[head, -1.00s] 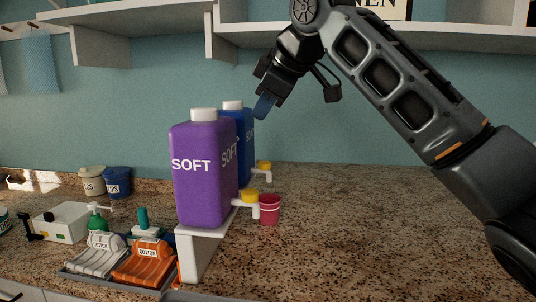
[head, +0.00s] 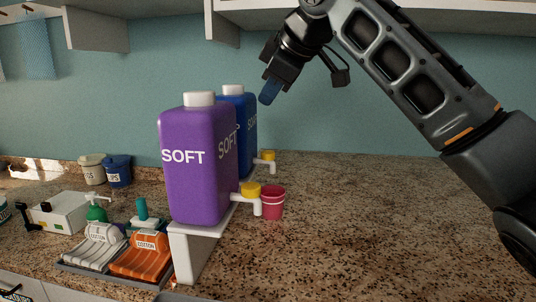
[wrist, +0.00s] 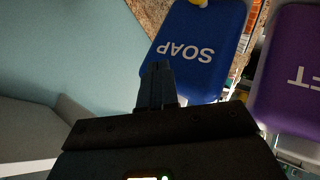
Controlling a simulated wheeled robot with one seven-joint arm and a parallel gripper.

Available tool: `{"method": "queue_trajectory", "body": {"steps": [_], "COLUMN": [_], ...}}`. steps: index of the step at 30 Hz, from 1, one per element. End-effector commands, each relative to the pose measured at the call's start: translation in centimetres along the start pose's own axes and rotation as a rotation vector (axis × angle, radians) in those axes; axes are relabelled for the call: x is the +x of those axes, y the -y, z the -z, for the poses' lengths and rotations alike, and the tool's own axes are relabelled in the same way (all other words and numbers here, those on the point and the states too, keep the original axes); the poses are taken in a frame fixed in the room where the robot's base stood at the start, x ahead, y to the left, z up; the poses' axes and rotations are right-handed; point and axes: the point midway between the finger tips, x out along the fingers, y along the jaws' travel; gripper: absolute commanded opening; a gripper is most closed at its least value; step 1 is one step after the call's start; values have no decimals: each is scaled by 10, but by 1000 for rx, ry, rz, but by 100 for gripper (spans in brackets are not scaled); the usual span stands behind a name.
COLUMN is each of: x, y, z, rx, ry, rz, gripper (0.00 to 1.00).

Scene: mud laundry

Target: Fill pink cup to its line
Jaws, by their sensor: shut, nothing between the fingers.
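A pink cup (head: 272,203) stands upright on the granite counter, just right of the white spout with a yellow tap (head: 250,190) on the purple SOFT jug (head: 194,180). The cup's line and contents cannot be made out. A blue jug (head: 246,120) stands behind the purple one and also has a yellow-topped spout (head: 266,158). In the wrist view the blue jug (wrist: 196,50) reads SOAP. My gripper (head: 269,93) is shut and empty, in the air above and right of the blue jug. Its fingers (wrist: 158,80) point at the jug in the wrist view.
The jugs stand on a raised white stand (head: 195,245). Left of it are a tray of folded cotton cloths (head: 140,262), a green bottle (head: 96,213), a white box (head: 62,213) and lidded pots (head: 118,172). The counter right of the cup is clear. Shelves (head: 420,20) hang above.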

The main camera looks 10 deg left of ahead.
Motion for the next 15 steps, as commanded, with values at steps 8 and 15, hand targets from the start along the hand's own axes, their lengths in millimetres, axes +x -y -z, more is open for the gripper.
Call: {"method": "queue_trajectory", "body": {"steps": [8, 15], "x": [25, 45], "y": [18, 33], "z": [-18, -33], "rx": [0, 0], "ry": [0, 0], "rz": [0, 1], "gripper": [0, 0]}}
